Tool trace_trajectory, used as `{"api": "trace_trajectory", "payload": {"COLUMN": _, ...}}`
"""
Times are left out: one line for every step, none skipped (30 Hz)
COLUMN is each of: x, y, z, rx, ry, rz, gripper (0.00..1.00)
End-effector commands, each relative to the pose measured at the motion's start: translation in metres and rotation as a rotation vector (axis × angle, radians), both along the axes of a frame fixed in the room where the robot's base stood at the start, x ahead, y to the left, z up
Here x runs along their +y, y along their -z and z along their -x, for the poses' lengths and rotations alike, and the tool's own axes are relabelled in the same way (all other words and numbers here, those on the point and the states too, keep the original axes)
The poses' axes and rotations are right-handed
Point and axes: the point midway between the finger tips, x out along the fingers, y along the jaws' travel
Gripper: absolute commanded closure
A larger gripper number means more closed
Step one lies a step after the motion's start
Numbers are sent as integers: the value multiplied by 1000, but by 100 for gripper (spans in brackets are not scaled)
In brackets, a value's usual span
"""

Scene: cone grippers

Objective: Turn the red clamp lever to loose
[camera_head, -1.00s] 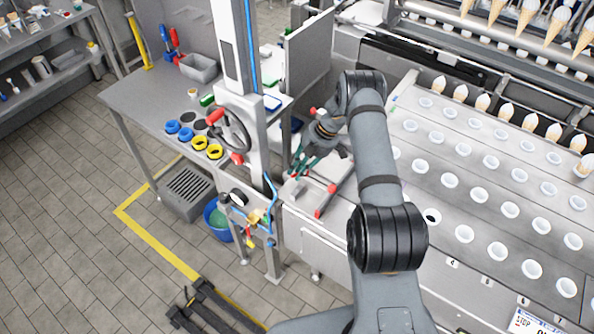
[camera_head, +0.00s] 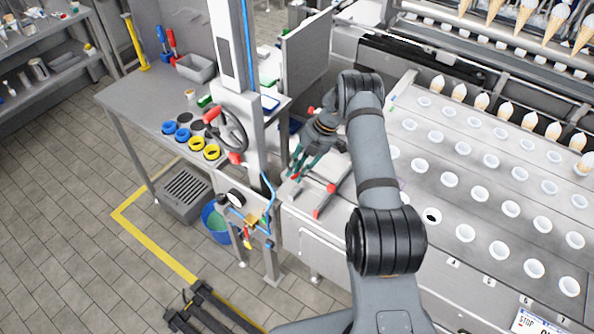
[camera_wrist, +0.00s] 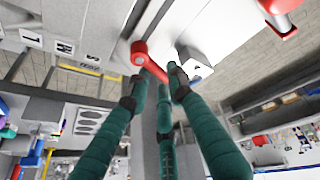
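The red clamp lever (camera_wrist: 150,62) shows in the wrist view, with a round red end and a short arm, beside a pale metal plate. My gripper (camera_wrist: 158,92) has dark green jointed fingers. Its fingertips stand apart near the lever, one on each side of it in the picture; I cannot tell whether they touch it. In the head view my gripper (camera_head: 300,168) points down over the front left corner of the machine. A red lever bar (camera_head: 325,202) lies just right of the fingers there; I cannot tell whether it is the same lever.
A red-tipped metal cylinder (camera_wrist: 282,22) shows at the top right of the wrist view. A grey column with a handwheel (camera_head: 228,130) stands left of my gripper. The machine deck with rows of white cups (camera_head: 480,195) lies right of my arm.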

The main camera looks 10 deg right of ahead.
Motion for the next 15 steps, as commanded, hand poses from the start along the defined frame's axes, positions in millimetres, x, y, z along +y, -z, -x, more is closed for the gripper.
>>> {"api": "trace_trajectory", "payload": {"x": 0, "y": 0, "z": 0, "rx": 0, "ry": 0, "rz": 0, "gripper": 75}}
{"api": "trace_trajectory", "payload": {"x": 0, "y": 0, "z": 0, "rx": 0, "ry": 0, "rz": 0, "gripper": 73}}
{"api": "trace_trajectory", "payload": {"x": 0, "y": 0, "z": 0, "rx": 0, "ry": 0, "rz": 0, "gripper": 71}}
{"api": "trace_trajectory", "payload": {"x": 0, "y": 0, "z": 0, "rx": 0, "ry": 0, "rz": 0, "gripper": 69}}
{"api": "trace_trajectory", "payload": {"x": 0, "y": 0, "z": 0, "rx": 0, "ry": 0, "rz": 1, "gripper": 67}}
{"api": "trace_trajectory", "payload": {"x": 0, "y": 0, "z": 0, "rx": 0, "ry": 0, "rz": 1, "gripper": 65}}
{"api": "trace_trajectory", "payload": {"x": 0, "y": 0, "z": 0, "rx": 0, "ry": 0, "rz": 1, "gripper": 63}}
{"api": "trace_trajectory", "payload": {"x": 0, "y": 0, "z": 0, "rx": 0, "ry": 0, "rz": 1, "gripper": 63}}
{"api": "trace_trajectory", "payload": {"x": 0, "y": 0, "z": 0, "rx": 0, "ry": 0, "rz": 1, "gripper": 63}}
{"api": "trace_trajectory", "payload": {"x": 0, "y": 0, "z": 0, "rx": 0, "ry": 0, "rz": 1, "gripper": 63}}
{"api": "trace_trajectory", "payload": {"x": 0, "y": 0, "z": 0, "rx": -1, "ry": 1, "rz": 0, "gripper": 63}}
{"api": "trace_trajectory", "payload": {"x": 0, "y": 0, "z": 0, "rx": -1, "ry": 1, "rz": 0, "gripper": 63}}
{"api": "trace_trajectory", "payload": {"x": 0, "y": 0, "z": 0, "rx": -1, "ry": 1, "rz": 0, "gripper": 63}}
{"api": "trace_trajectory", "payload": {"x": 0, "y": 0, "z": 0, "rx": -1, "ry": 1, "rz": 0, "gripper": 63}}
{"api": "trace_trajectory", "payload": {"x": 0, "y": 0, "z": 0, "rx": -1, "ry": 1, "rz": 0, "gripper": 63}}
